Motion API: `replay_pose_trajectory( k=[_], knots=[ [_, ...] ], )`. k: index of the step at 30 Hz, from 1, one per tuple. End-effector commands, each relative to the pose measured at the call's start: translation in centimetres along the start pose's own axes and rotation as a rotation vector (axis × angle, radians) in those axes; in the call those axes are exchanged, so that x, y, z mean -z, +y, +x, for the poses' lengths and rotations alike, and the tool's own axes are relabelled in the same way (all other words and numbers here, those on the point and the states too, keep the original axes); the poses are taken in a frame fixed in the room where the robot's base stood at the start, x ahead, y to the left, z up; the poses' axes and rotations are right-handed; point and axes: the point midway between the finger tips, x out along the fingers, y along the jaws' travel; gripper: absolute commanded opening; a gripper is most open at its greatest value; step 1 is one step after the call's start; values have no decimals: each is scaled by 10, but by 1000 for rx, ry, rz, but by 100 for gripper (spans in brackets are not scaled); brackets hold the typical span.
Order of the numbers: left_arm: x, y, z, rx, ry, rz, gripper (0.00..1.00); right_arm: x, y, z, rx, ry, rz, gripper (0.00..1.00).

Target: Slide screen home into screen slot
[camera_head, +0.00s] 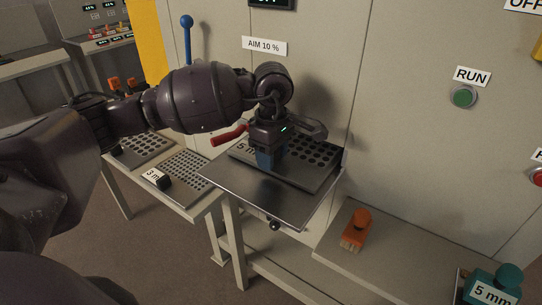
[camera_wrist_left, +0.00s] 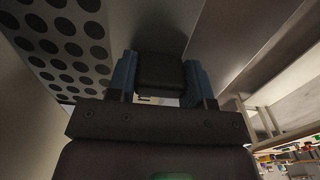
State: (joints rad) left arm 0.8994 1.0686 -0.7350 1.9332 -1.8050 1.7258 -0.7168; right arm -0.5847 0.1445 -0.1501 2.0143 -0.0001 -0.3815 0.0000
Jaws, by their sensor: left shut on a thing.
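The screen (camera_head: 312,172) is a dark plate with rows of round holes and a partly hidden label starting with "5 m". It lies on a metal ledge (camera_head: 240,191) against the cabinet wall, and its perforated plate also shows at upper left in the left wrist view (camera_wrist_left: 62,42). My left gripper (camera_head: 267,163) is over the screen's near side, its blue fingers pointing down. In the left wrist view it is shut on the screen's dark block handle (camera_wrist_left: 160,72). My arm and gripper hide part of the screen. I cannot clearly make out the slot opening. My right gripper is not in view.
A red handle (camera_head: 229,135) sticks out just left of the gripper. A side table (camera_head: 205,208) at left holds other perforated screens, one labelled "3 m" (camera_head: 185,173). A black knob (camera_head: 274,225) sits under the ledge.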

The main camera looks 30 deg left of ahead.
Motion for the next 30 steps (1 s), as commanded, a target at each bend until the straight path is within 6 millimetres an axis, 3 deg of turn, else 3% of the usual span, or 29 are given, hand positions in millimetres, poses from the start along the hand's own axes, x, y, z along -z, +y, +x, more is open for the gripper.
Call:
replay_pose_trajectory(
  k=[30],
  knots=[
    [0,25,0,-2,0,0,11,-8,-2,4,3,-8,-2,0]
  ],
)
